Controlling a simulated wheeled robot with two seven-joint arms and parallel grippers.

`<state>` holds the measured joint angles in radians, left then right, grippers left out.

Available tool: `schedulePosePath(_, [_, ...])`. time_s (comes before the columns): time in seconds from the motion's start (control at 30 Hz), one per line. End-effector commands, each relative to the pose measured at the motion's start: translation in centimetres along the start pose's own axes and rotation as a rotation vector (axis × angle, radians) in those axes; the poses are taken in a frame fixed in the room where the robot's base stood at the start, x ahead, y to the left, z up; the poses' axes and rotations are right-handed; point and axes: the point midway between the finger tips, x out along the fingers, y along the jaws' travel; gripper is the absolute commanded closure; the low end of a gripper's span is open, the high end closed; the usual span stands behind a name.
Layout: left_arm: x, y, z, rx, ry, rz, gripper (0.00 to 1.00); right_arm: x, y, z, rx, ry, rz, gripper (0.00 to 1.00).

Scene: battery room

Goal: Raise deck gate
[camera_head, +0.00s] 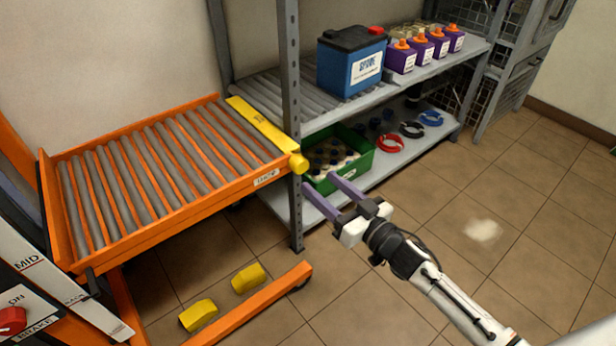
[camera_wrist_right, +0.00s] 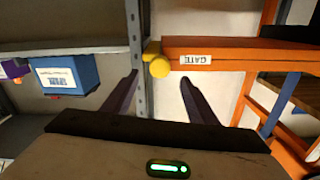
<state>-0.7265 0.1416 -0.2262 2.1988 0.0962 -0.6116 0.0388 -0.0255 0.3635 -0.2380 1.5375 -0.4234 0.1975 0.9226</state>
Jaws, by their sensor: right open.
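The deck gate (camera_head: 262,128) is a yellow bar along the right end of the orange roller deck (camera_head: 155,225), beside the shelf post. It lies low, about level with the rollers. Its round yellow end knob (camera_head: 299,163) sticks out at the deck's front corner and also shows in the right wrist view (camera_wrist_right: 155,60). A "GATE" label (camera_wrist_right: 200,59) is on the deck's front rail. My right gripper (camera_head: 321,184) is open and empty, in front of the shelf post and right of the knob. In the wrist view the knob appears between its fingers, apart from them. My left gripper is out of view.
A grey shelf post (camera_head: 292,110) stands close to the knob. The shelf holds a blue battery (camera_head: 350,65), purple bottles (camera_head: 421,52), a green crate (camera_head: 358,165) and cable coils (camera_head: 390,143). Two yellow blocks (camera_head: 198,315) lie under the deck. The floor at right is clear.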

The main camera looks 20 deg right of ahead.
Motion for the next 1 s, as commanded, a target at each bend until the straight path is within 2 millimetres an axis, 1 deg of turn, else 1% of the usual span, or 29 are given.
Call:
schedulePosePath(0.03, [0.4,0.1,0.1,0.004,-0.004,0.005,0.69,1.2,0.0,0.1,-0.002,0.003,-0.001,0.47])
schedulePosePath(0.1, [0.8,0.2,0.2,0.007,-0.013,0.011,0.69,2.5,0.0,0.1,-0.001,0.002,0.000,0.47])
schedulePosePath(0.3, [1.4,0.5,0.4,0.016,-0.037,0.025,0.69,5.3,0.0,0.2,-0.001,0.000,0.001,0.47])
schedulePosePath(0.47, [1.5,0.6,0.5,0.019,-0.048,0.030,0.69,6.2,0.0,0.1,0.000,-0.001,0.001,0.47])
schedulePosePath(0.73, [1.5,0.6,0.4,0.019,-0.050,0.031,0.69,6.3,0.0,0.1,0.000,-0.002,0.001,0.47])
schedulePosePath(0.87, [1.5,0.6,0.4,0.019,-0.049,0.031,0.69,6.3,0.0,0.1,0.000,-0.002,0.001,0.69])
schedulePosePath(0.9, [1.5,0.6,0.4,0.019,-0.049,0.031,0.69,6.2,0.0,0.1,0.000,-0.002,0.001,0.76])
schedulePosePath(0.97, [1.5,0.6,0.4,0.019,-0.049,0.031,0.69,6.2,0.0,0.1,0.000,-0.002,0.001,0.86])
schedulePosePath(1.0, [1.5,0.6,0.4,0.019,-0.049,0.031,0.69,6.2,0.0,0.1,0.000,-0.002,0.001,0.89])
